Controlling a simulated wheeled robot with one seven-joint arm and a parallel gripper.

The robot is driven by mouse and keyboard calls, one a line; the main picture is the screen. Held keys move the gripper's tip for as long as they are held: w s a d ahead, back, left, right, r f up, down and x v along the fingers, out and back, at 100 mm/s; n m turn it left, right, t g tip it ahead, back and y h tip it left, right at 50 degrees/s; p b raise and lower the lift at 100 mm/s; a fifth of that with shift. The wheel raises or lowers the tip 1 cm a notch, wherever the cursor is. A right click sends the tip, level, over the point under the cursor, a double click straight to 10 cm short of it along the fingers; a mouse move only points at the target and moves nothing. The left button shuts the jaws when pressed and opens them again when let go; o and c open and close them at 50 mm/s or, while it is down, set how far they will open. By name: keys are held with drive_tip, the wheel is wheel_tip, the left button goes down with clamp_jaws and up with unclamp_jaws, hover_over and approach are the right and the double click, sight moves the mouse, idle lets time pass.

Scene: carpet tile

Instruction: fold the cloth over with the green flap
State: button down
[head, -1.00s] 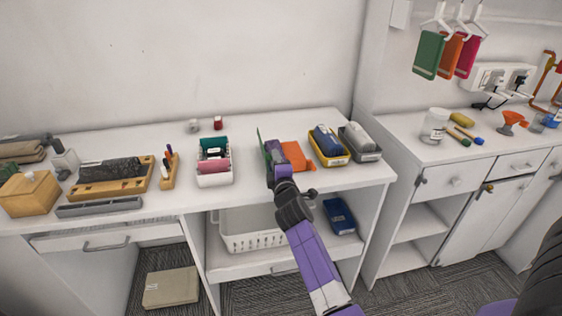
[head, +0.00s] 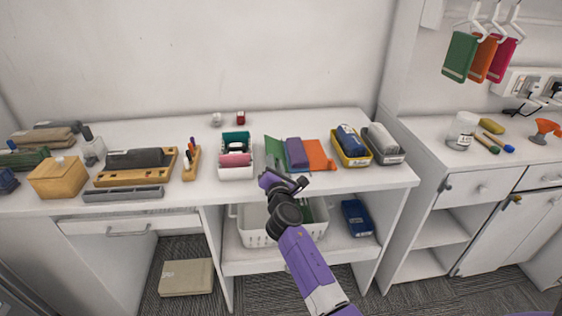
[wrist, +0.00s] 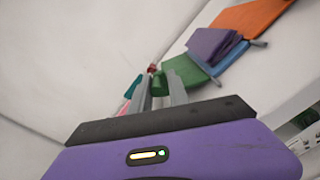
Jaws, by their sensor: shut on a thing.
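The cloth lies on the white table, with an orange part (head: 318,154) on the right, a purple part (head: 296,152) in the middle and a green flap (head: 274,152) on the left. In the wrist view the orange (wrist: 250,15), purple (wrist: 212,44) and green (wrist: 192,72) parts also show, with a blue piece beside the purple. My gripper (head: 284,183) is at the table's front edge, in front of the cloth. In the wrist view its fingers (wrist: 160,92) are shut on the green flap, with green showing between and behind them. The exact grip spot is hard to see.
A white bin (head: 237,173) with teal and pink cloths stands left of the cloth.

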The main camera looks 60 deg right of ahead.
drive_tip(key=w+a+n, duration=0.1)
drive_tip(key=w+a+f+n, duration=0.1)
drive_tip(key=n, duration=0.1)
drive_tip(key=shift+w+f+t, duration=0.1)
drive_tip(key=shift+t, duration=0.2)
drive_tip(key=shift+w+a+f+n+b, duration=0.1)
drive_tip(key=shift+w+f+n+b, duration=0.1)
drive_tip(key=shift+f+n, duration=0.35)
drive_tip(key=shift+w+a+f+n+b, duration=0.15)
drive_tip(key=shift+f+n, duration=0.1)
drive_tip(key=shift+n, duration=0.6)
drive_tip(key=shift+s+f, duration=0.1)
drive_tip(key=c, duration=1.4)
unclamp_jaws()
drive_tip(key=shift+s+d+f, duration=0.1)
drive_tip(key=shift+d, duration=0.05)
drive_tip(key=shift+s+d+f, duration=0.1)
drive_tip(key=shift+s+d, duration=0.05)
drive_tip(key=shift+s, duration=0.1)
drive_tip(key=v, duration=0.7)
drive_tip(key=shift+s+a, duration=0.2)
drive_tip(key=shift+a, duration=0.15)
